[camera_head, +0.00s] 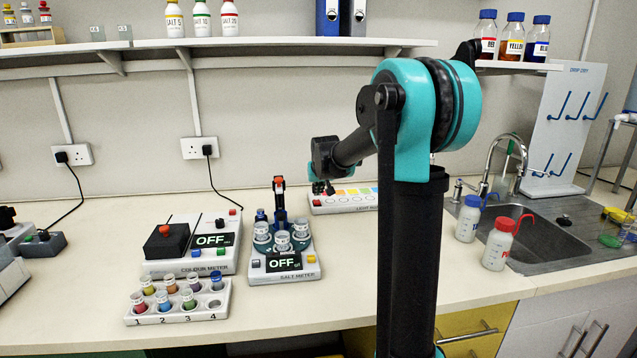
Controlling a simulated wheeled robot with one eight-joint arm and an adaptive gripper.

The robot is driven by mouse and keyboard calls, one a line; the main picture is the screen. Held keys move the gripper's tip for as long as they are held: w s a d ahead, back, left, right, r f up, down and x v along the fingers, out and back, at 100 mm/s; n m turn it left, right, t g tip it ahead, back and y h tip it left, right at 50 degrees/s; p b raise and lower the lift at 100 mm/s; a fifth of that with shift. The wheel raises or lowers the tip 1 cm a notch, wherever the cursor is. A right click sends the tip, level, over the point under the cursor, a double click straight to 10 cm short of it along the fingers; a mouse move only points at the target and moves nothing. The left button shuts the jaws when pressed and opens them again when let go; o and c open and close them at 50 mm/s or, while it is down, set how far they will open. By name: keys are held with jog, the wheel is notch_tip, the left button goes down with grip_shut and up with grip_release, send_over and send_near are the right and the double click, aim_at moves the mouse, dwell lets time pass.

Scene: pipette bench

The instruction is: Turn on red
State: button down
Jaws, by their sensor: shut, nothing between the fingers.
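A low white panel (347,205) stands at the back of the bench. It has a row of coloured patches, with white ovals below them, and a label on its front that is partly hidden by my arm. A small red spot (316,203) shows at its left end. My gripper (323,189) is small and dark in this view, shut and empty, just over the panel's left end. I cannot tell whether its tips touch the panel. Whether any light on the panel is lit is too small to tell. My arm hides the panel's right end.
Left of the panel are the salt meter (258,277) and the colour meter (160,268), both reading OFF. A rack of coloured vials (133,316) stands in front. To the right are wash bottles (497,245) and a sink (560,240). A shelf (270,42) runs above.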

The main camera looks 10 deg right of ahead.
aim_at(317, 203)
jog(key=shift+s+f, duration=0.2)
jog(key=shift+f, duration=1)
jog(key=shift+f, duration=0.1)
jog(key=shift+s+f, duration=0.2)
jog(key=shift+f, duration=0.2)
jog(key=shift+r, duration=0.2)
jog(key=shift+r, duration=0.65)
